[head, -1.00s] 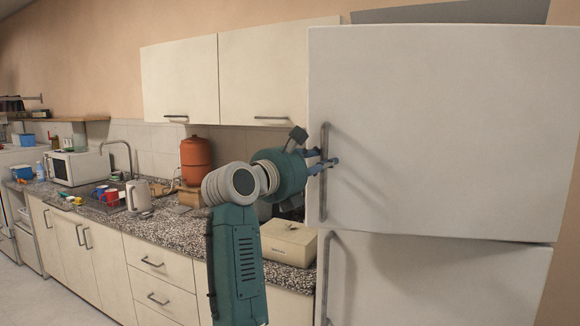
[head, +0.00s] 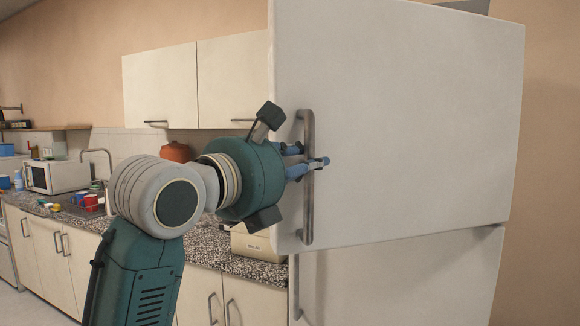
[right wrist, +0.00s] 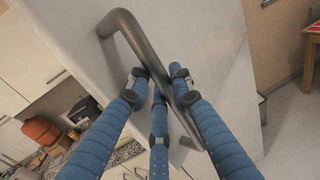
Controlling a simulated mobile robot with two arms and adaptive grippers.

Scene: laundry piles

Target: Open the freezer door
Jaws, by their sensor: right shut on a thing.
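The freezer door (head: 410,120) is the large white upper door of the fridge on the right in the head view. Its grey vertical handle (head: 308,215) is near its left edge. The door's left edge stands out past the lower door, so it looks slightly ajar; the inside is hidden. My right gripper (head: 308,166) is shut on the middle of the handle. The right wrist view shows its blue fingers (right wrist: 160,85) around the handle bar (right wrist: 130,35). My left gripper is not in view.
The lower fridge door (head: 395,280) has its own handle (head: 296,285) and looks shut. A granite counter (head: 215,247) to the left holds a beige box (head: 258,243), a microwave (head: 57,176) and red cups. Wall cabinets (head: 160,85) hang above. Bare floor shows at right in the right wrist view.

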